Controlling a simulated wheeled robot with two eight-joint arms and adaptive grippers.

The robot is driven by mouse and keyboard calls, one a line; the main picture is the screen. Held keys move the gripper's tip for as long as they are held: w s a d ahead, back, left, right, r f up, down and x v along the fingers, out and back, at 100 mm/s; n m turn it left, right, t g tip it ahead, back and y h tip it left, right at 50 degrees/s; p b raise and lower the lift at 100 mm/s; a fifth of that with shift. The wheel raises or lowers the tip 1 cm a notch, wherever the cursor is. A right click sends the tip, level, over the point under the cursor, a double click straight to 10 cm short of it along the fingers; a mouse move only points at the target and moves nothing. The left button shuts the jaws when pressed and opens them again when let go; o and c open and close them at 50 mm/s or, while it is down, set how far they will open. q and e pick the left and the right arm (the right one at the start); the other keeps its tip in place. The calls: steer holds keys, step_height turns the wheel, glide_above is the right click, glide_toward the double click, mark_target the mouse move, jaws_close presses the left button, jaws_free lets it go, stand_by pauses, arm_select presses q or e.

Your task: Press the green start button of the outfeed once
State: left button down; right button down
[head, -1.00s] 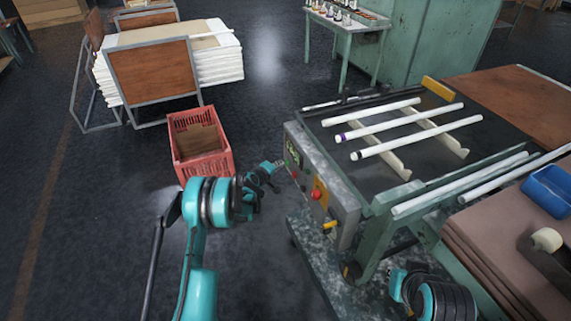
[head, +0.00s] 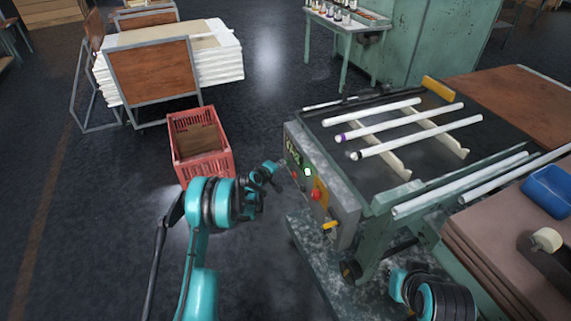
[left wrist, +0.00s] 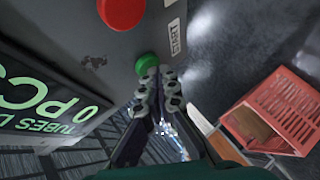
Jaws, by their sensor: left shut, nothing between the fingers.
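The outfeed's control panel (head: 343,207) is on the left end of the machine. The green button (left wrist: 146,63) is in the left wrist view, beside a START label (left wrist: 174,38) and a larger red button (left wrist: 121,12). My left gripper (left wrist: 160,78) is shut and empty. Its fingertips overlap the green button's lower edge in the picture; I cannot tell whether they touch it. In the head view my left gripper (head: 274,169) is at the panel's left side, and the green button cannot be made out there.
A red crate (head: 202,165) stands on the floor left of the panel. The panel display (left wrist: 45,105) reads 0 PCS. A red mushroom button (head: 316,195) on a yellow plate is near the green light. Floor on the left is open.

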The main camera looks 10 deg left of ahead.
stand_by(0.4)
arm_select(q)
steer(key=shift+s+a, duration=0.5)
steer(key=shift+a, duration=0.2)
steer(key=s+a, duration=0.2)
steer(key=a, duration=0.2)
steer(key=shift+s+a, duration=0.1)
steer(key=shift+s, duration=0.3)
stand_by(0.5)
